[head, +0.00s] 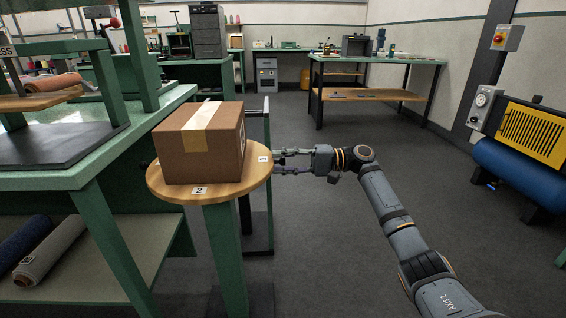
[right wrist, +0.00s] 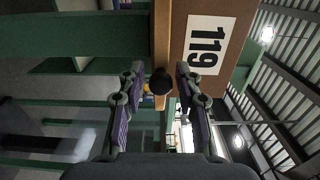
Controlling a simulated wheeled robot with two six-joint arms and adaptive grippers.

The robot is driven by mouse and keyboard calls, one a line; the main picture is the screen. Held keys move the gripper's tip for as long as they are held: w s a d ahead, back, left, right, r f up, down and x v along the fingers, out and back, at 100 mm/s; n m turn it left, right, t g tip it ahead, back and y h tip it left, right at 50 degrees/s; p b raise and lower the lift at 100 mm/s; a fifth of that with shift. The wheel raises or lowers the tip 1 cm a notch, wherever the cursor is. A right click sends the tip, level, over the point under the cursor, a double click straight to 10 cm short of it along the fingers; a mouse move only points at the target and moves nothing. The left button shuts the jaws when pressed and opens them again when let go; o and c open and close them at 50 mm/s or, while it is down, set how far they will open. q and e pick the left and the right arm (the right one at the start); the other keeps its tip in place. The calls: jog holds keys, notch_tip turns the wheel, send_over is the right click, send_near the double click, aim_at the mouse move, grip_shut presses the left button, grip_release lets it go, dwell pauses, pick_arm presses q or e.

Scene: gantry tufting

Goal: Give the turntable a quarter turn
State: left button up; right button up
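The turntable (head: 173,190) is a round wooden disc on a green post, with small number labels on its rim; the front one reads 2. A taped cardboard box (head: 215,150) sits on it. My right gripper (head: 280,162) is at the disc's right edge with its fingers apart. In the right wrist view a dark round knob (right wrist: 160,82) stands at the disc's edge between the two fingers, with gaps visible on both sides. The box also shows there with the number 119 (right wrist: 205,45). My left gripper is not in view.
A green workbench (head: 60,170) stands close on the left, with rolls (head: 48,250) on its lower shelf. A green-topped table (head: 375,60) is at the back. The floor between is clear.

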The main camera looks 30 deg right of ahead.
jog(key=shift+o, duration=0.5)
jog(key=v, duration=1.2)
